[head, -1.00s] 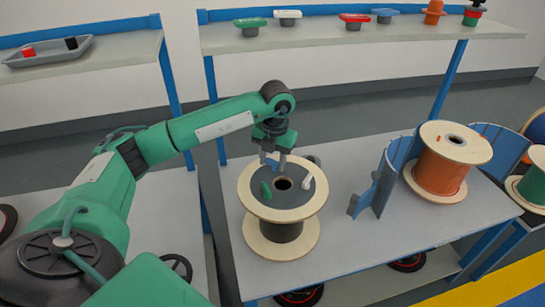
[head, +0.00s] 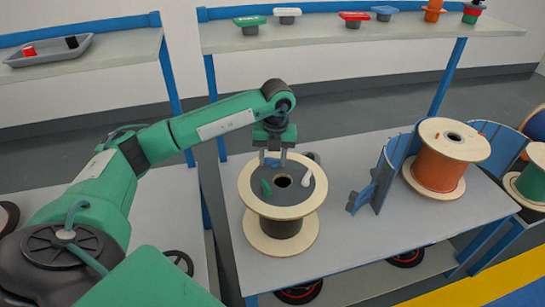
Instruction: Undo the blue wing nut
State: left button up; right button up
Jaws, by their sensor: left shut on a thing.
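The black spool (head: 281,228) with wooden flanges stands upright on the grey table. Its dark top plate (head: 286,197) has a centre hole and carries a green wing nut (head: 266,187) at the left and a white one (head: 306,177) at the right. The blue wing nut (head: 271,162) is at the far side of the plate, partly hidden by the fingers. My left gripper (head: 274,163) points down and is shut on the blue wing nut. I cannot tell whether the nut is lifted off the plate. My right gripper is not in view.
A blue curved holder (head: 377,183) and an orange cable spool (head: 439,173) stand to the right on the table. A green spool (head: 534,184) is at the far right. Shelves behind hold a grey tray (head: 48,51) and several coloured parts. The table's front right is clear.

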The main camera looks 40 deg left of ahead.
aim_at(275, 159)
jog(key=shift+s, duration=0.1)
pick_arm(q)
jog(key=o, duration=0.9)
jog(key=shift+o, duration=0.3)
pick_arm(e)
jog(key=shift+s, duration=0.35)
pick_arm(q)
jog(key=shift+r, duration=0.1)
notch_tip(275, 159, up, 12)
jog(key=shift+w+d, duration=0.25)
jog(key=shift+d, duration=0.05)
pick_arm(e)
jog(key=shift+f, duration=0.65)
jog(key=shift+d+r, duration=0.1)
